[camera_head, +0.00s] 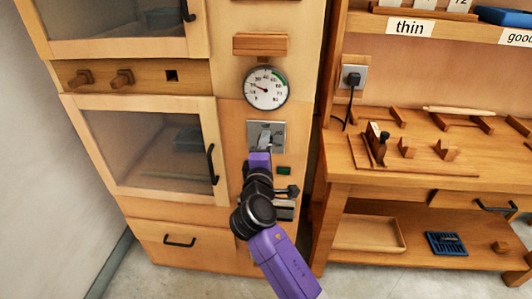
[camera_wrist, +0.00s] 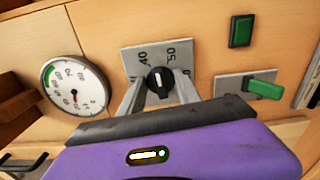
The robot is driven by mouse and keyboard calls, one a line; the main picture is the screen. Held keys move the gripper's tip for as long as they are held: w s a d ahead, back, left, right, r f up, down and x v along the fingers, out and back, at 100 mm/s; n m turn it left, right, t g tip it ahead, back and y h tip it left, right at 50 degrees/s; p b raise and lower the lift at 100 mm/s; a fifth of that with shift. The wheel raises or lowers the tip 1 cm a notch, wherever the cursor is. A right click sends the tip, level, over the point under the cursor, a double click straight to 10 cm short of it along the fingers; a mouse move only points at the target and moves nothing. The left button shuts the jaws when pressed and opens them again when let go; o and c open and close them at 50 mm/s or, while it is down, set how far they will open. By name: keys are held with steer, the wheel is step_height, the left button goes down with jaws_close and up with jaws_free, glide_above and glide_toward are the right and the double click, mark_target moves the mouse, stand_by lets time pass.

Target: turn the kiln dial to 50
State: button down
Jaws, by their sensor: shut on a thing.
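The kiln dial is a round black knob (camera_wrist: 158,80) with a white mark, on a grey metal plate (camera_wrist: 130,62) printed with 40 and 50. In the wrist view the mark points up toward the space between the two numbers; its exact reading is hard to tell. My gripper (camera_wrist: 160,92) has one finger on each side of the knob and is shut on it. In the head view my purple gripper (camera_head: 262,150) reaches up to the plate (camera_head: 278,128) and hides most of the knob.
A round gauge (camera_head: 266,88) sits above the plate; it also shows in the wrist view (camera_wrist: 75,88). A green lever (camera_wrist: 265,89) and a green button (camera_wrist: 241,31) are close beside the dial. A glass oven door (camera_head: 150,150) stands left, a workbench (camera_head: 345,165) right.

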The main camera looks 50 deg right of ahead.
steer(key=shift+f+m+b, duration=0.15)
steer(key=shift+m+b, duration=1.2)
steer(key=shift+m, duration=0.3)
steer(key=shift+f+m+b, duration=0.1)
steer(key=shift+m+b, duration=1.25)
steer(key=shift+m, duration=0.3)
steer(key=c, duration=0.9)
jaws_free()
steer(key=shift+r, duration=0.1)
steer(key=shift+v, duration=3.9)
